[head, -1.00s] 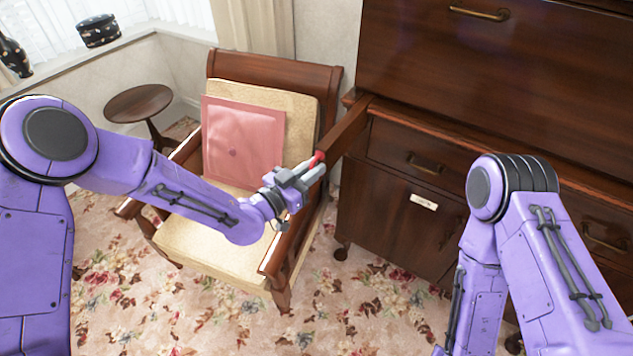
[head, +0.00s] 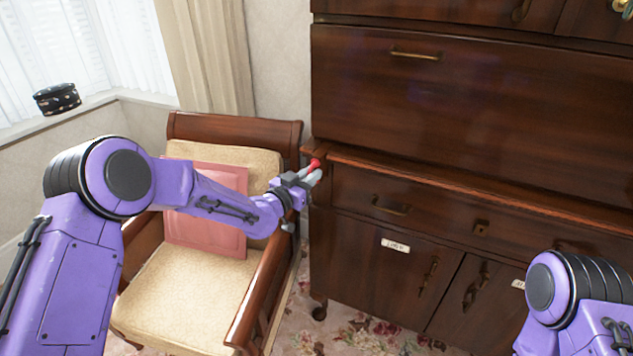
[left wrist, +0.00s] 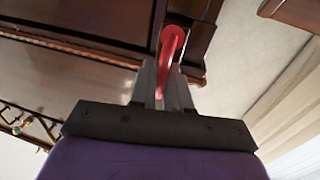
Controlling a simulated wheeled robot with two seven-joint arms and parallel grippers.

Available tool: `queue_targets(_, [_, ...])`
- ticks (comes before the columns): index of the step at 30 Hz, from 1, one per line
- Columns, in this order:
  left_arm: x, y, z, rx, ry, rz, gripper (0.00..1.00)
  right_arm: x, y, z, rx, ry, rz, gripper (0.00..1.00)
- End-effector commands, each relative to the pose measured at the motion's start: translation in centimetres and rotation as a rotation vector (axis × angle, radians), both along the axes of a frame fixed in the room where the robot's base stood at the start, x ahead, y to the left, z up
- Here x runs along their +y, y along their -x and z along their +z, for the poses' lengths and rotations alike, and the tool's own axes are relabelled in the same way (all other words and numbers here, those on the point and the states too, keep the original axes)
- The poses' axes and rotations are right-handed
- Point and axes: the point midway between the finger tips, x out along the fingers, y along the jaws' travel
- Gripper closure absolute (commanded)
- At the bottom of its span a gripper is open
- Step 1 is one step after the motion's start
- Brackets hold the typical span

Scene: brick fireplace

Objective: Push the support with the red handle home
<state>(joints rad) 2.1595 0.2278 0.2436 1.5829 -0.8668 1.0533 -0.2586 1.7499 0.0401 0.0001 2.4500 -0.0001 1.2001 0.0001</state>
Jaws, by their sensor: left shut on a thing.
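The red handle (head: 315,164) is at the front end of the wooden support (head: 314,148), at the left end of the dark cabinet. The support's end shows close to the cabinet front; how far it stands out is hard to tell. My left gripper (head: 309,176) is shut on the red handle. In the left wrist view the red handle (left wrist: 172,48) rises between the two grey fingers (left wrist: 163,88). My right arm shows at the lower right in the head view, but its gripper is out of frame.
The dark cabinet (head: 450,110) fills the right side, with drawers and doors below. An armchair (head: 235,127) with a pink cushion (head: 230,240) stands left of it, under my left arm. A patterned box (head: 57,99) sits on the windowsill.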

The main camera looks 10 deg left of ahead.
Motion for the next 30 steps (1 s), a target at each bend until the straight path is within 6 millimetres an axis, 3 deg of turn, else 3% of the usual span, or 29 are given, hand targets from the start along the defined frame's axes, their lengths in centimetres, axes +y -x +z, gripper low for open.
queue_targets(7, [0.1,-0.1,0.1,-0.001,-0.001,0.002,1.00,0.0,0.0,0.0,0.000,0.000,0.000,1.00])
queue_targets(8, [0.1,-0.1,0.1,-0.001,-0.001,0.002,0.77,0.0,0.0,0.0,0.000,0.000,0.000,1.00])
queue_targets(9, [0.0,-0.1,0.1,0.000,-0.001,0.001,0.72,0.0,0.0,0.0,0.000,0.000,0.000,1.00])
queue_targets(19, [0.1,0.4,-0.1,0.001,-0.001,-0.002,0.72,0.0,0.0,-0.2,0.000,0.000,0.000,1.00])
queue_targets(30, [3.4,7.6,-0.1,0.000,0.002,0.001,0.72,0.0,0.0,-2.1,0.000,0.000,0.000,1.00])
